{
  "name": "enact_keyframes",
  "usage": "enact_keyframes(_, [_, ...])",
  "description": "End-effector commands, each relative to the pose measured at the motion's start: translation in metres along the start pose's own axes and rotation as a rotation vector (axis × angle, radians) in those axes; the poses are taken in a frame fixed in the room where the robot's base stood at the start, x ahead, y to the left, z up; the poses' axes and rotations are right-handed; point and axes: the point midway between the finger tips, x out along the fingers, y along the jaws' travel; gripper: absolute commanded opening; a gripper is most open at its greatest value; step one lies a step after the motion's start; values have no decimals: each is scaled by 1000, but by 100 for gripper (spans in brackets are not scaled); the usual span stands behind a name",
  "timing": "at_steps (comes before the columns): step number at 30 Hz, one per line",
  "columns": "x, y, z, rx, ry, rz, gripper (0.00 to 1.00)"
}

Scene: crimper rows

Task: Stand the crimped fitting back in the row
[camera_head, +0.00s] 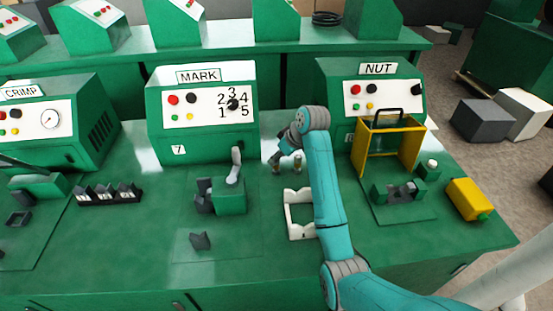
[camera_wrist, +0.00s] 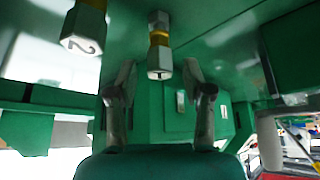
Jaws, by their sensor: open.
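My gripper (camera_head: 287,157) is open over the far part of the bench, between the MARK and NUT machines. In the wrist view its two fingers (camera_wrist: 160,78) stand apart. A fitting with a grey body, a yellow band and a hex end marked 1 (camera_wrist: 159,48) shows between and just past the fingertips; I cannot tell whether they touch it. A second fitting, its hex end marked 2 (camera_wrist: 84,27), is at the upper left, outside the fingers. In the head view a small fitting (camera_head: 298,163) stands beside my gripper, partly hidden by it.
A white frame (camera_head: 290,215) lies on the bench beside my arm. A green fixture with a lever (camera_head: 230,200) stands in front of the MARK machine (camera_head: 200,110). A black rack (camera_head: 110,198) holds several pieces at left. A yellow guard (camera_head: 378,150) stands before the NUT machine (camera_head: 385,90).

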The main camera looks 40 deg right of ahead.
Motion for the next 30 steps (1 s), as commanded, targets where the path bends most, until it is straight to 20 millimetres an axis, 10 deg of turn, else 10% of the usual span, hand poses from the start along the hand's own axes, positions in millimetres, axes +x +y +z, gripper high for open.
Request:
enact_keyframes(13, [-83,1,0,1,2,2,51])
enact_keyframes(30, [-98,0,0,0,0,0,51])
